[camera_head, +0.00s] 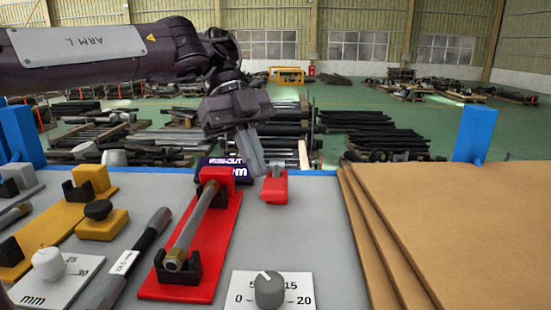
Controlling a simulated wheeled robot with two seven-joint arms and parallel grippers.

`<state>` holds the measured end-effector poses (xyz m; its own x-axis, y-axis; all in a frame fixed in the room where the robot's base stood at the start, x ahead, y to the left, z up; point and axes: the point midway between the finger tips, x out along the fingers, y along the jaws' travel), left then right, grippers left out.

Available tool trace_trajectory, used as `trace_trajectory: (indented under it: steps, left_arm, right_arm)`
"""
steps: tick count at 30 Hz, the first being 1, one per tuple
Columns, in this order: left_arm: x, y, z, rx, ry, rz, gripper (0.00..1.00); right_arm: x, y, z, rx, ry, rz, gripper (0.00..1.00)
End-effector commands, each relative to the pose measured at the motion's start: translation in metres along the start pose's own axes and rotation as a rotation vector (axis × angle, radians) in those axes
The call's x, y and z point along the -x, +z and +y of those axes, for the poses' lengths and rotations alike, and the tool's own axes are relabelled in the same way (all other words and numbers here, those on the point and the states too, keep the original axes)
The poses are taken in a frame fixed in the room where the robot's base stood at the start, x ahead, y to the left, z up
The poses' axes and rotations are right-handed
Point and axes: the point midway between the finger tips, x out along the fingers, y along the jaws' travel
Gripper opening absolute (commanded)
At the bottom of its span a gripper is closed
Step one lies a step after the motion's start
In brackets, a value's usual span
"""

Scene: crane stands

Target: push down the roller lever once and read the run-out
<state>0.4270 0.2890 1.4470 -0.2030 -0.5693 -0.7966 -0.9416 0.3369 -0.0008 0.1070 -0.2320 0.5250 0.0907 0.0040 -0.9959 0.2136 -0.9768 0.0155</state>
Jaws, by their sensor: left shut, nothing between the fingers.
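My left gripper (258,170) comes in from the upper left and points down, its fingers together and empty. Its tips are just left of a small red lever-like block (274,190) with a pale top, at the table's back edge; whether they touch cannot be told. A red stand (215,250) holds a grey rod (195,224) lying in two cradles, one black, one red. My right gripper is not in view.
A grey knob (269,290) on a white 0–20 scale plate sits at the front. A yellow stand (50,235), another knob (48,263) and a dark rod (135,258) lie left. Stacked brown boards (460,220) fill the right. Grey tabletop (310,225) is bare between.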

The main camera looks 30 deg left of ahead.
Motion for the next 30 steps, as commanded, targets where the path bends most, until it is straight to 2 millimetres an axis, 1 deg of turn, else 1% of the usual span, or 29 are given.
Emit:
trace_trajectory:
  steps: [7, 10, 14, 21, 25, 30]
  left_arm:
    - [-0.001, 0.001, 0.000, 0.000, 0.002, 0.001, 0.00]
    - [0.003, 0.002, 0.000, 0.000, 0.001, 0.000, 0.00]
    - [0.019, 0.003, -0.001, 0.001, -0.001, -0.001, 0.00]
    - [0.058, 0.003, -0.001, 0.001, -0.001, 0.001, 0.00]
    - [0.071, 0.003, -0.001, 0.001, 0.000, 0.002, 0.00]
    - [0.078, 0.003, 0.000, 0.000, 0.001, 0.002, 0.00]
  right_arm:
    - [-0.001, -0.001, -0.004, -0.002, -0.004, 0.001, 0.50]
    - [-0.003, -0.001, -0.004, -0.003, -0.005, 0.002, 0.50]
    - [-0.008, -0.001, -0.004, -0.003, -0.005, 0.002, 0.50]
    - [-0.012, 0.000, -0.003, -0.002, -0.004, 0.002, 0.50]
    - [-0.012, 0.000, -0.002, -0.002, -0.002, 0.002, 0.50]
    - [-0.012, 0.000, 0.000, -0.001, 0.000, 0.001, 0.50]
